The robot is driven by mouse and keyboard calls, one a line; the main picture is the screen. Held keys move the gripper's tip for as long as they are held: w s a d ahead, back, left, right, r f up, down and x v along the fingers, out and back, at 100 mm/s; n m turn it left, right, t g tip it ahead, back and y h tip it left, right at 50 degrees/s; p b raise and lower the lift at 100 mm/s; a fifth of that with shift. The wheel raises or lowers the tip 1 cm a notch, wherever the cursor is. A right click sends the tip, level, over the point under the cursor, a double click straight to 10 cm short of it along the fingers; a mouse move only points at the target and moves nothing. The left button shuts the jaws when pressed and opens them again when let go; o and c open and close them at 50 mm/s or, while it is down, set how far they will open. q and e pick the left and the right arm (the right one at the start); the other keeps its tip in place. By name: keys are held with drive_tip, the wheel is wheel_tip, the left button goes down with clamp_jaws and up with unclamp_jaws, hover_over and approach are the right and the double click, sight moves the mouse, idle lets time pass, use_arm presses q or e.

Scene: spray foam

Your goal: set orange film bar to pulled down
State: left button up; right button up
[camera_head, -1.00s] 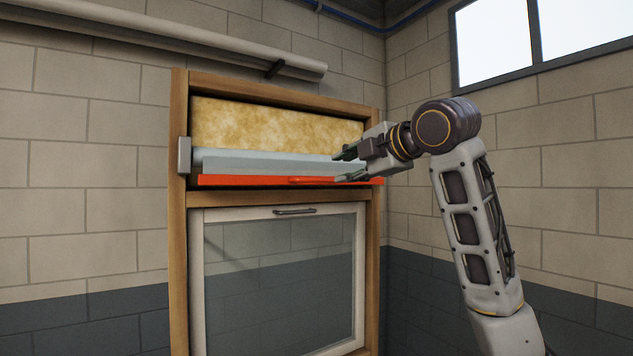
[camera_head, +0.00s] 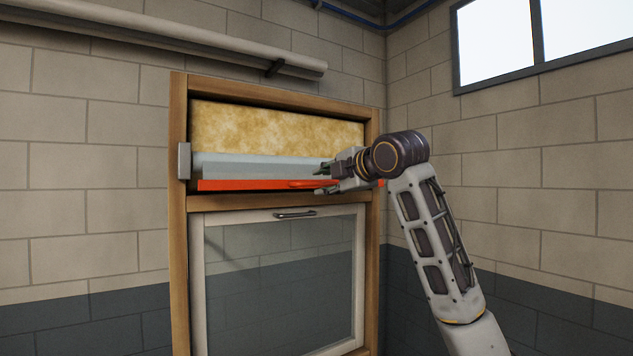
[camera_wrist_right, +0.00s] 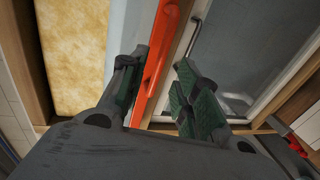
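The orange film bar (camera_head: 240,185) runs level across the wooden frame, just below the grey film roll housing, in the head view. It has a raised handle (camera_head: 300,184) near its middle right. My right gripper (camera_head: 320,181) is open at the bar's right part, one finger above and one below its level. In the right wrist view the bar (camera_wrist_right: 148,90) passes between the two green-padded fingers (camera_wrist_right: 160,88), nearer the left one, with its handle (camera_wrist_right: 160,45) just beyond the fingertips. I see no grip on it. The bar's right end is partly hidden by my gripper.
Yellow insulation (camera_head: 275,128) fills the opening above the bar. Below is a glazed white window (camera_head: 280,270) with a metal handle (camera_head: 294,213), inside the wooden frame (camera_head: 179,240). A pale pipe (camera_head: 190,38) runs along the wall above.

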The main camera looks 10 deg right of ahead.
sight(318, 184)
drive_tip(key=shift+p+x, duration=0.7)
drive_tip(key=shift+x, duration=1.9)
clamp_jaws()
